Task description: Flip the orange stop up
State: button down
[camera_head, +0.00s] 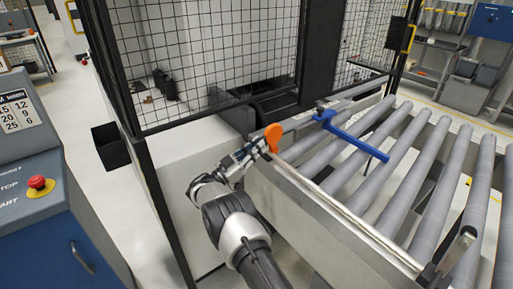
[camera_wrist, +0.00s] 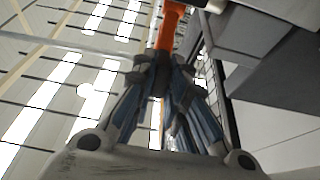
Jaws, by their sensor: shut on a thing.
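The orange stop (camera_head: 273,134) stands up at the near left edge of the roller conveyor, its rounded end on top. My gripper (camera_head: 252,152) is at the stop's left side, low against it. In the wrist view the orange stop (camera_wrist: 168,28) runs upward from between the fingertips, and my gripper (camera_wrist: 158,70) is shut on it. The fingers cover the lower part of the stop, so its pivot is hidden.
The roller conveyor (camera_head: 404,165) fills the right side, with a blue bar (camera_head: 350,139) across its rollers. A black mesh fence (camera_head: 205,65) stands behind. A control console (camera_head: 45,190) with a red button (camera_head: 38,183) is at left. Open floor lies between console and fence.

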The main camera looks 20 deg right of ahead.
jog(key=c, duration=1.6)
grip_release()
jog(key=v, duration=1.2)
